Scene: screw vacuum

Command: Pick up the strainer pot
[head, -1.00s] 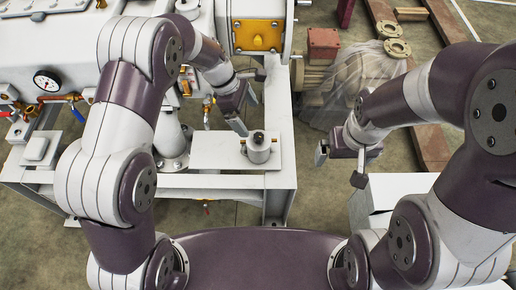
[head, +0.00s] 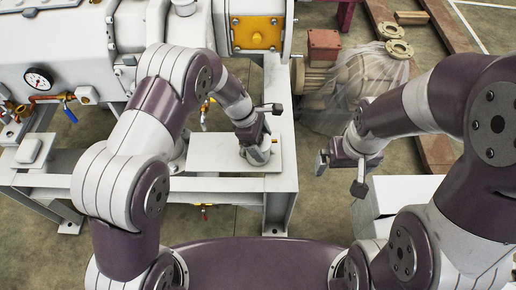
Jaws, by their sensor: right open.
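The strainer pot (head: 259,157), a small grey cylinder, stands on the flat light plate (head: 205,152) of the machine's frame, in the middle of the head view. My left gripper (head: 257,143) is right over the pot, its fingers at the pot's upper part. The gripper hides the pot's top, and I cannot tell whether the fingers close on it or only straddle it. My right gripper (head: 340,173) is open and empty, off to the right of the plate and apart from the pot.
The big white machine (head: 60,50) with a gauge (head: 38,78) and valves fills the upper left. A yellow cover (head: 257,34) is behind the pot. A wrapped motor (head: 355,75) is at the upper right. A white box (head: 385,200) is below my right gripper.

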